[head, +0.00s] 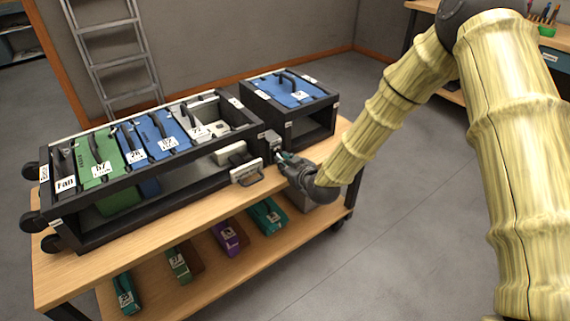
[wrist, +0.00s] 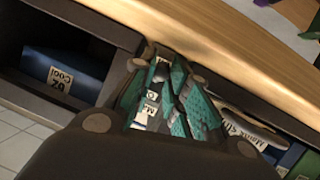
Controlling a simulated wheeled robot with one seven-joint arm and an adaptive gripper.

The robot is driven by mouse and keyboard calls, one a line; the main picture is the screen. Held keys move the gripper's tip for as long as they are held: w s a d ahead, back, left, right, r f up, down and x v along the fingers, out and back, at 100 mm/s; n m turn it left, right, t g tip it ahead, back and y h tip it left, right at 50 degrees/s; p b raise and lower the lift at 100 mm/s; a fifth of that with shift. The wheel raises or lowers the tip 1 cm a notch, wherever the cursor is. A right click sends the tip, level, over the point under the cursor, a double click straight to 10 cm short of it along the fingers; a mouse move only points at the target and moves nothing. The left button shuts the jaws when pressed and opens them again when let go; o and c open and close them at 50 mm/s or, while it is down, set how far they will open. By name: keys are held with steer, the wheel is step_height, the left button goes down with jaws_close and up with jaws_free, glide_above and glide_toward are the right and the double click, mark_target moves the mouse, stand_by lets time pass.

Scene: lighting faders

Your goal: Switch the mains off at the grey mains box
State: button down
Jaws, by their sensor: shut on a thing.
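A small grey box (head: 270,141) with white labels sits at the front between the two black cases; I take it for the mains box. My gripper (head: 283,157) is at its front face, coming from the right. In the wrist view the teal finger pads (wrist: 176,100) are shut on a small part there, mostly hidden by the fingers. A white label with partly covered letters shows beside the pads. I cannot tell the switch position. A pale unit (head: 246,172) with a dark handle juts from the long case, left of my gripper; a label starting "Mains" (wrist: 238,128) shows in the wrist view.
The long black case (head: 150,212) holds green, blue and grey modules. The shorter case (head: 312,128) holds a blue module (head: 287,88). Both stand on a wooden trolley (head: 215,205), with several coloured modules on its lower shelf. The floor at right is clear.

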steer(key=shift+f+t+b, duration=0.3)
steer(key=shift+f+b, duration=0.05)
steer(key=shift+b, duration=0.15)
steer(key=shift+y, duration=0.3)
steer(key=shift+r, duration=0.1)
steer(key=c, duration=1.5)
jaws_free()
steer(key=shift+s, duration=0.1)
steer(key=v, duration=1.1)
steer(key=shift+s+d, duration=0.25)
steer(key=shift+s, duration=0.1)
